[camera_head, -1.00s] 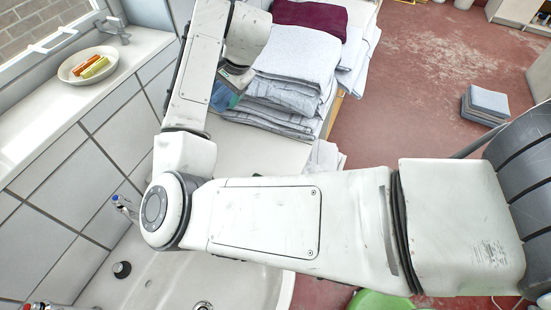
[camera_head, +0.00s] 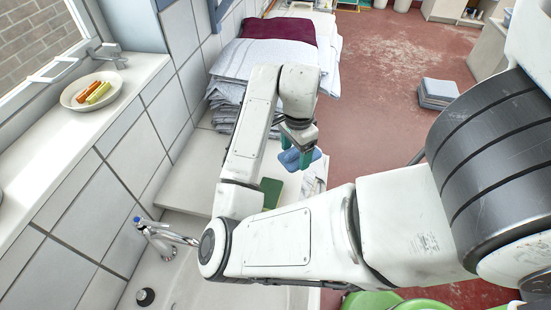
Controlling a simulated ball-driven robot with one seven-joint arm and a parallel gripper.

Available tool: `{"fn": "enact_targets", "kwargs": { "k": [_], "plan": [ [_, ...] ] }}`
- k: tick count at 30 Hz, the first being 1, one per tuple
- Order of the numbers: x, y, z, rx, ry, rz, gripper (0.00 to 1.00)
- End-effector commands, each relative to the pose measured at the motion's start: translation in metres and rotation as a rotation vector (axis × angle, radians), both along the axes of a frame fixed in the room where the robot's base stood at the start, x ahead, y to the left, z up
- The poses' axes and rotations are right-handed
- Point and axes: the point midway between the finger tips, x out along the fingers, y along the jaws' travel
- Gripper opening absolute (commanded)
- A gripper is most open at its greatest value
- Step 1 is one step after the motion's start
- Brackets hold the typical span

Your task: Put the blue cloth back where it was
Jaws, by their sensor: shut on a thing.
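My gripper (camera_head: 299,152) hangs over the right part of the white counter, in front of the towel stack. Its green fingers are shut on the blue cloth (camera_head: 291,160), a small folded piece held below them. Whether the cloth touches the counter I cannot tell. A dark green flat piece (camera_head: 270,193) lies on the counter, left of and nearer than the blue cloth. My forearm covers part of the counter between.
Folded grey towels (camera_head: 228,93) with a maroon one (camera_head: 281,30) on top stand behind. The basin with its tap (camera_head: 160,236) is at front left. A plate with sponges (camera_head: 92,93) sits on the ledge. Grey folded pieces (camera_head: 437,92) lie on the red floor.

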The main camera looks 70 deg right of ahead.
Motion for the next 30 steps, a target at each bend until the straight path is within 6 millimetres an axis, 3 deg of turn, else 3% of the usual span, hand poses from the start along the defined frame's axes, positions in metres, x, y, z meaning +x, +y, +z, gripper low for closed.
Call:
{"fn": "enact_targets", "kwargs": {
  "k": [9,13,30],
  "plan": [
    [0.044,-0.036,-0.051,0.0,0.004,0.0,0.45],
    [0.055,-0.043,-0.061,0.001,0.0,0.0,0.45],
    [0.065,-0.05,-0.105,0.001,-0.001,0.0,0.45]
  ]
}}
